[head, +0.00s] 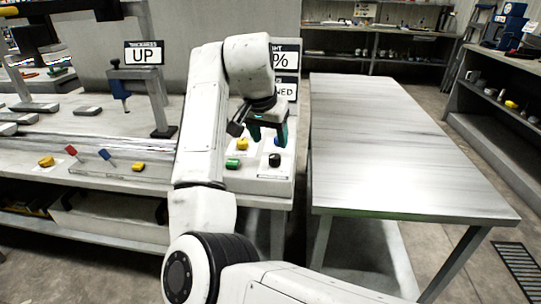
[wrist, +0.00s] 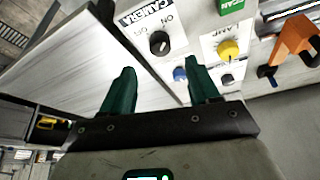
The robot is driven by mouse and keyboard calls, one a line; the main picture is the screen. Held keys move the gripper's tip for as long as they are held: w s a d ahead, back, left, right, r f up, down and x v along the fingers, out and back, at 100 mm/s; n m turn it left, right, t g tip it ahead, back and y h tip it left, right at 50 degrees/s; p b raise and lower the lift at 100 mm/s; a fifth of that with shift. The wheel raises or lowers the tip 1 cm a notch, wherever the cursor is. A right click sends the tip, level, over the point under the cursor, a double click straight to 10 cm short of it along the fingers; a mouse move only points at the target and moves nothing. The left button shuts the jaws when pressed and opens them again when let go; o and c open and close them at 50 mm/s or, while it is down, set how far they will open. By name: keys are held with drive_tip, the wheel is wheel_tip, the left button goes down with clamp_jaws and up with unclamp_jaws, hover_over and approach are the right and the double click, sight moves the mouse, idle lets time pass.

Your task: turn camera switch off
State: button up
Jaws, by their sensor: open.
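The camera switch is a black round knob (head: 274,160) at the front right of the white control panel. In the wrist view the knob (wrist: 158,43) sits on a plate lettered CAMERA, with ON and OFF marks; I cannot tell surely which mark it points to. My gripper (head: 268,133) hangs over the panel, behind the knob in the head view. In the wrist view my gripper (wrist: 160,70) has its green fingers spread and empty, with the knob beyond the tips, roughly between them and apart from them.
Close by on the panel are a yellow lamp knob (wrist: 228,50), a blue button (wrist: 180,73), a small black knob (wrist: 227,79) and a green scan button (head: 233,163). Signs stand behind the panel. A bare grey table (head: 400,140) stands to the right, across a narrow gap.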

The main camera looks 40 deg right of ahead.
sight(275, 157)
drive_tip(key=b+x, duration=0.1)
drive_tip(key=x, duration=0.7)
drive_tip(key=shift+f, duration=0.1)
drive_tip(key=shift+c, duration=0.2)
drive_tip(key=c, duration=1)
